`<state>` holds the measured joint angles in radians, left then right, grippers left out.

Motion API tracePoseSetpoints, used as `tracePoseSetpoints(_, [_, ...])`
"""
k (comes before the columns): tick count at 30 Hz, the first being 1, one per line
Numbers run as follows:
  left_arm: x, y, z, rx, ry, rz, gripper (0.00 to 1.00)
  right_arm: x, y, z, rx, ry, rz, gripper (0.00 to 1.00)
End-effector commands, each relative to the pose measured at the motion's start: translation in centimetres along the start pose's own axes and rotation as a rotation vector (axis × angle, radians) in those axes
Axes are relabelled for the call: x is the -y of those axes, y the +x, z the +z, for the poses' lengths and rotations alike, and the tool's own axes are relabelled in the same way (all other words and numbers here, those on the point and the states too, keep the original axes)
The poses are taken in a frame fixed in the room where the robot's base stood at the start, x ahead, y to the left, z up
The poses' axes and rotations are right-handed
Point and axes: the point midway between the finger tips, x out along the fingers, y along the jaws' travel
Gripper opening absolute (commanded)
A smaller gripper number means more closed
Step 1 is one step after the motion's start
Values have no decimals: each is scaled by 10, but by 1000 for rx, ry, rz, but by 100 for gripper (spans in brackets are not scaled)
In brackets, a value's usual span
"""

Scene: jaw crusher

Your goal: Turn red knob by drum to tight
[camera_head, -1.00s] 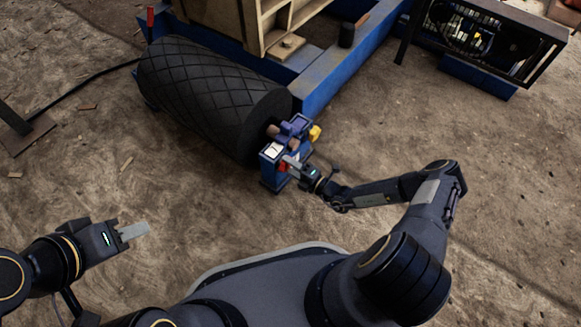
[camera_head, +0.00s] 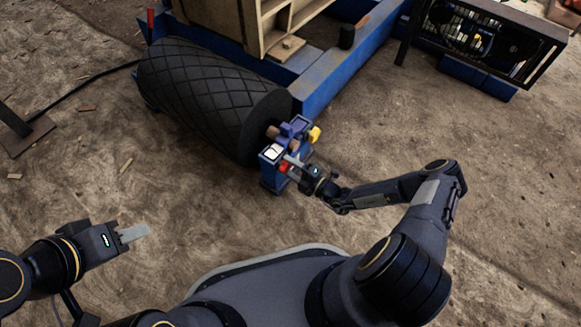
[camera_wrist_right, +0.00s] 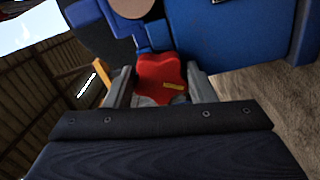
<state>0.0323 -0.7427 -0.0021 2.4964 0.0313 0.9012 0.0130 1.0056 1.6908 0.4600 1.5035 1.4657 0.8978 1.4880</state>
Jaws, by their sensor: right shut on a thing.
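The red knob (camera_wrist_right: 162,78) sits on the blue bearing stand (camera_head: 272,178) at the near end of the black drum (camera_head: 205,92). It also shows as a small red spot in the head view (camera_head: 283,167). My right gripper (camera_wrist_right: 162,85) is shut on the red knob, with one finger on each side of it. A small yellow mark shows on the knob's face. My left gripper (camera_head: 134,232) is at the lower left, away from the drum and over bare ground; whether its fingers are apart is unclear.
A yellow part (camera_head: 315,134) sticks out on the right of the stand. A blue frame beam (camera_head: 345,70) runs behind the drum. A caged machine (camera_head: 490,40) stands at the upper right. The ground in front of the drum is clear.

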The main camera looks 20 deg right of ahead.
Motion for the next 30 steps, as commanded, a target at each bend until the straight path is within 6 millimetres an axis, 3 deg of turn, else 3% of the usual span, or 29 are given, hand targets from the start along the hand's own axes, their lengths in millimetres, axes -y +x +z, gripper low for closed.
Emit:
tracePoseSetpoints(1, [0,0,0,0,0,0,36,1,0,0,1,0,-2,53])
tracePoseSetpoints(6, [0,0,0,0,0,0,36,1,0,0,1,-1,-2,72])
tracePoseSetpoints(16, [-1,-2,-1,0,0,0,36,0,-6,0,2,-1,-2,72])
tracePoseSetpoints(30, [-9,-20,-10,0,0,0,36,-1,-73,0,1,-2,-1,72])
